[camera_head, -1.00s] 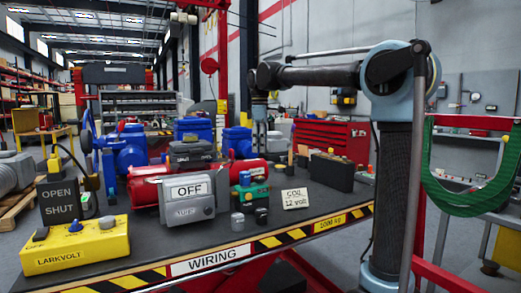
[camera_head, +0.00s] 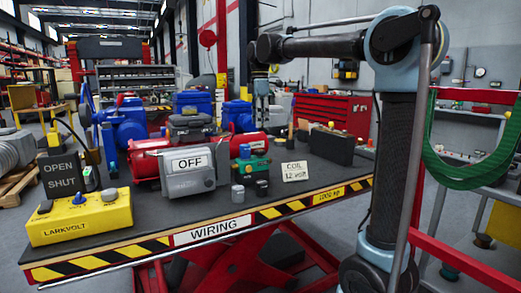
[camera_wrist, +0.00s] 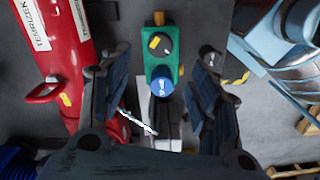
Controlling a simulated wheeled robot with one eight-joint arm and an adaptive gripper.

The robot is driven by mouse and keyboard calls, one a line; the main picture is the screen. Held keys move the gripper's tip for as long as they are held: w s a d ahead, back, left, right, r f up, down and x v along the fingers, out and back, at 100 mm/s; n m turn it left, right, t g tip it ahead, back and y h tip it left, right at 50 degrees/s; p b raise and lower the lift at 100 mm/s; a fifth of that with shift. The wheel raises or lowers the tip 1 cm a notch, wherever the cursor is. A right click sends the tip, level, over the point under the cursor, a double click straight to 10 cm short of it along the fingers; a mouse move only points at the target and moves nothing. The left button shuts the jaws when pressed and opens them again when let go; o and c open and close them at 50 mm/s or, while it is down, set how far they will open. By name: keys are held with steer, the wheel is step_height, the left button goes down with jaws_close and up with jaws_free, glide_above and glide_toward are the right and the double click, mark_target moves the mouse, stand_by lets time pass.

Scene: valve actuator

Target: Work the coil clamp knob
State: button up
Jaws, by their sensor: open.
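A small green unit (camera_head: 255,168) stands on the dark bench, with a blue knob (camera_head: 244,151) on top. No label shows which is the coil clamp knob. My gripper (camera_wrist: 160,68) is open, with one finger on each side of the unit; no contact shows. In the head view my gripper (camera_head: 261,98) hangs downward, above and behind the unit.
A grey OFF box (camera_head: 188,180) and a red cylinder (camera_head: 150,158) crowd the unit's left. Two small caps (camera_head: 238,193) stand in front. A coil card (camera_head: 295,172) and black box (camera_head: 332,147) are to the right. A yellow LARKVOLT box (camera_head: 80,218) is front left.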

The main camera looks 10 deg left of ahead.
mark_target(260, 150)
step_height(260, 150, down, 11)
steer(key=shift+f, duration=0.15)
stand_by(0.4)
steer(key=c, duration=1.1)
